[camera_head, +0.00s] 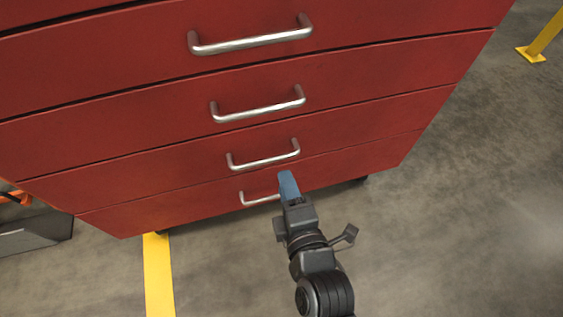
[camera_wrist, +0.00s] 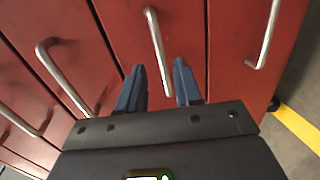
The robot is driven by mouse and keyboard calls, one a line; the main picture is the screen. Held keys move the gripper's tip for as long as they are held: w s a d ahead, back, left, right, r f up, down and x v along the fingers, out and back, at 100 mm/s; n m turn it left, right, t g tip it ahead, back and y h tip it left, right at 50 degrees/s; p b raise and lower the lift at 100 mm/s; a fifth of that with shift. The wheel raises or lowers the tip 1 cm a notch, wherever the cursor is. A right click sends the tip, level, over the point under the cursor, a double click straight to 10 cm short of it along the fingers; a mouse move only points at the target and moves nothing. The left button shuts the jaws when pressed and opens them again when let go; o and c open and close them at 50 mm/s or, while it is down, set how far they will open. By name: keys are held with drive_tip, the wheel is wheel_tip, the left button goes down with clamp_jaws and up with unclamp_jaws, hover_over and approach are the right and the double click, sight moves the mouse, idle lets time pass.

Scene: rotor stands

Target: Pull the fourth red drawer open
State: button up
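A red cabinet fills the upper part of the head view, with several drawer fronts, each with a silver bar handle. The top is cut off, so I cannot tell which is fourth. The visible drawers look shut. My gripper (camera_head: 287,178), with blue fingers, is at the lower drawers, near the right end of the second-lowest handle (camera_head: 263,160) and partly over the lowest one (camera_head: 258,198). In the wrist view my gripper (camera_wrist: 159,82) is open, its fingers apart on either side of the second-lowest handle (camera_wrist: 155,45). Contact cannot be told.
Two higher handles (camera_head: 258,107) (camera_head: 250,42) stick out above. The wrist view shows the lowest handle (camera_wrist: 266,35) to the right. A yellow floor stripe (camera_head: 158,272) runs below the cabinet, and a yellow post (camera_head: 540,42) stands at the upper right. Grey floor is clear to the right.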

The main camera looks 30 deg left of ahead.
sight(272, 157)
drive_tip(key=shift+n, duration=0.3)
drive_tip(key=shift+s+a+b+x, duration=0.1)
drive_tip(key=shift+b+x, duration=0.05)
drive_tip(key=shift+x, duration=1.35)
drive_tip(key=shift+s+a+b+x, duration=0.1)
drive_tip(key=shift+s+x, duration=0.05)
drive_tip(key=shift+x, duration=1.3)
drive_tip(key=shift+s+a+b+x, duration=0.1)
drive_tip(key=shift+b+x, duration=0.05)
drive_tip(key=shift+x, duration=1.35)
drive_tip(key=shift+r, duration=0.1)
drive_tip(key=shift+c, duration=0.3)
clamp_jaws()
